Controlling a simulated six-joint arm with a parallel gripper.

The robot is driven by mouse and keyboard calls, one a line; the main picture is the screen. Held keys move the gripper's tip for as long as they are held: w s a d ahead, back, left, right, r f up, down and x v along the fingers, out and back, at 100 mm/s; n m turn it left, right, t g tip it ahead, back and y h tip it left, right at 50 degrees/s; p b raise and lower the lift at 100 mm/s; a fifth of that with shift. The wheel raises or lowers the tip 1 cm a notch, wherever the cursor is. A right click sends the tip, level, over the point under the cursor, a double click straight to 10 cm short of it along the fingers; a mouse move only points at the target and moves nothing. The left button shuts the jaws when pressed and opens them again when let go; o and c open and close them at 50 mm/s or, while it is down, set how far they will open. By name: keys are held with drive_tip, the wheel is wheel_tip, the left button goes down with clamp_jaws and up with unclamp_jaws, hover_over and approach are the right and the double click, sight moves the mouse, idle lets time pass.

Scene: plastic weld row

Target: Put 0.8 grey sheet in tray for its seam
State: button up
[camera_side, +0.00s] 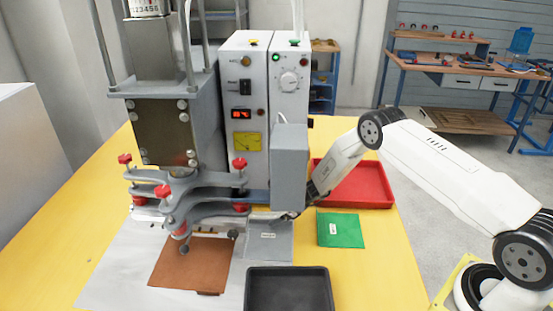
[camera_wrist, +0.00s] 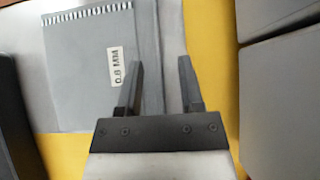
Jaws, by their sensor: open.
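The grey sheet (camera_side: 272,250) lies flat behind the black tray, partly hidden by the machine. In the wrist view the sheet (camera_wrist: 75,85) carries a white "0.8 MM" label and a toothed pale mark along its top. My gripper (camera_wrist: 161,68) is open, its two fingers apart at the sheet's right edge. In the side view my gripper (camera_side: 292,214) is low by the sheet, mostly hidden. The black tray (camera_side: 250,292) stands at the front; the red tray (camera_side: 382,200) is behind.
A green labelled sheet (camera_side: 341,230) lies right of the grey one, and a brown sheet (camera_side: 190,264) lies left. The welding machine (camera_side: 245,150) with red knobs stands close over the work. Yellow table (camera_side: 375,280) is free at front right.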

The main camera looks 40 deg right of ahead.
drive_tip(key=shift+x, duration=0.75)
clamp_jaws()
